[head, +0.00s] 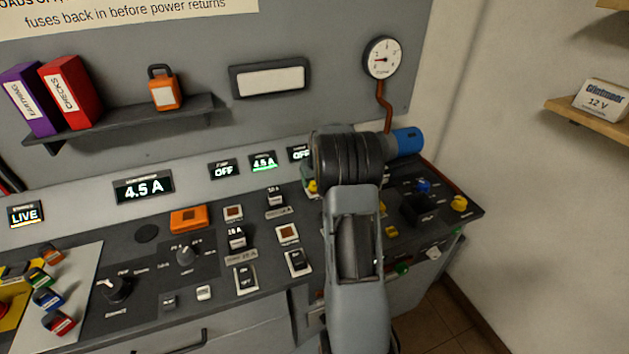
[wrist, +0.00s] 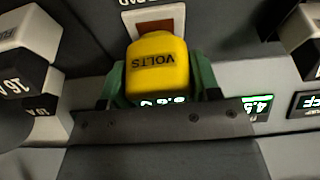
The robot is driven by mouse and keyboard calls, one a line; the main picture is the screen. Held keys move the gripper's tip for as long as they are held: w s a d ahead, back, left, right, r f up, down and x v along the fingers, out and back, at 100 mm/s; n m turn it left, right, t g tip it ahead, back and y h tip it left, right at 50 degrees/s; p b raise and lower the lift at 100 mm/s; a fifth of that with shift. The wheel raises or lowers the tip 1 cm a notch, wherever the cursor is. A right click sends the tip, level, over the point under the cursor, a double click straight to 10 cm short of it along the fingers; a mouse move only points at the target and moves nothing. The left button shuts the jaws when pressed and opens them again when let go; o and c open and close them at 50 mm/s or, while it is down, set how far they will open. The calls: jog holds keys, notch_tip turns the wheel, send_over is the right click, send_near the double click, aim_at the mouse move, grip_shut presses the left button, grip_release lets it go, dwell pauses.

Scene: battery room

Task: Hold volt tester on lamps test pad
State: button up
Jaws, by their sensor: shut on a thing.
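The yellow volt tester (wrist: 157,68), marked VOLTS, is between the green fingers of my gripper (wrist: 158,82) in the wrist view. The gripper is shut on it. Its lit display is partly covered by the gripper's edge. A brown-red test pad (wrist: 157,21) in a white frame lies just beyond the tester's end. Its label is cut off, so I cannot read which circuit it serves. I cannot tell whether the tester touches it. In the head view a little of the tester (head: 312,186) shows beside my arm, which hides most of the gripper. Two framed brown pads (head: 233,212) (head: 288,233) show left of my arm.
Black fuse blocks stand close on both sides of the tester, one marked 16 A (wrist: 18,75). Panel displays read OFF (head: 223,169) and 4.5 A (head: 263,162). An orange box (head: 188,219), knobs and switches crowd the desk. A shelf (head: 130,125) is above.

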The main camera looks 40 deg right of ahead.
jog(key=shift+r+p, duration=1.5)
jog(key=shift+r, duration=1.4)
jog(key=shift+a, duration=0.1)
